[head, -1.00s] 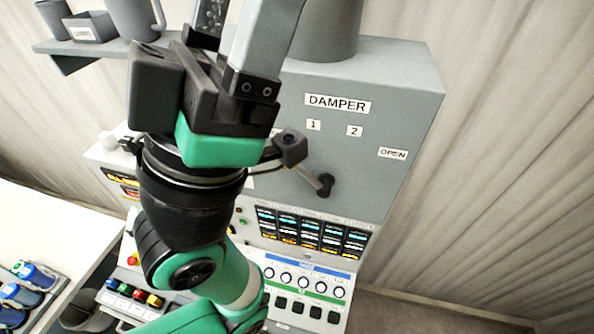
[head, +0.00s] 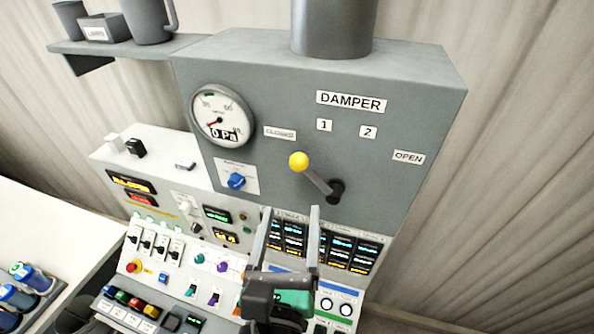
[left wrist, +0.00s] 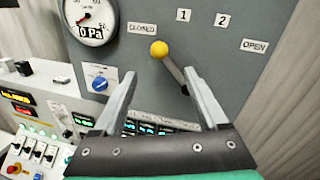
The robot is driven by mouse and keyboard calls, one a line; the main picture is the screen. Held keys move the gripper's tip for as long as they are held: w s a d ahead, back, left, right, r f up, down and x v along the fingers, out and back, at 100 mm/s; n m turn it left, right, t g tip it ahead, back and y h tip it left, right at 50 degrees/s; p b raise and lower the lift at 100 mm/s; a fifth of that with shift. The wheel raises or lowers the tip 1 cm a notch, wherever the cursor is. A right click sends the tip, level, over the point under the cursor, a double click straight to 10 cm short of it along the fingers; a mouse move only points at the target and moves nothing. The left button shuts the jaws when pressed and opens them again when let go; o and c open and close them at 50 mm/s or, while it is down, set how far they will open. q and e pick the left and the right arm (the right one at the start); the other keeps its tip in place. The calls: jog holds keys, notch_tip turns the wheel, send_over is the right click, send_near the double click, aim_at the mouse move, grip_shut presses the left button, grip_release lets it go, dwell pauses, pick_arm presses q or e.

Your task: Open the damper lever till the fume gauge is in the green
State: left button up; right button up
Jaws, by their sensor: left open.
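The damper lever (head: 317,177) has a yellow ball knob (head: 299,161) and a dark pivot on the grey damper box (head: 400,120). It tilts up and left, towards the CLOSED label (head: 280,133); the OPEN label (head: 408,157) is to the right. The fume gauge (head: 222,115) reads 0 Pa, with its red needle at the low end and a small green band on its dial. My left gripper (head: 290,212) is open and empty below the lever, apart from it. In the left wrist view the knob (left wrist: 158,49) stands beyond and above the open fingers (left wrist: 160,90). My right gripper is not seen.
A blue knob (head: 236,181) sits below the gauge. A control panel (head: 150,225) with switches, buttons and displays lies below and left. A shelf (head: 130,48) with a mug juts out at upper left. The box face around the lever is clear.

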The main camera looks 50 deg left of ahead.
aim_at(298, 168)
pick_arm(q)
jog(key=p+x, duration=0.1)
jog(key=x, duration=0.9)
jog(key=shift+w+a+r+p, duration=0.1)
jog(key=shift+a+r+p, duration=0.1)
jog(key=shift+p, duration=0.2)
jog(key=shift+w+a+f, duration=0.1)
jog(key=shift+w+a, duration=0.3)
jog(key=shift+w, duration=0.05)
grip_shut()
dwell(0.3)
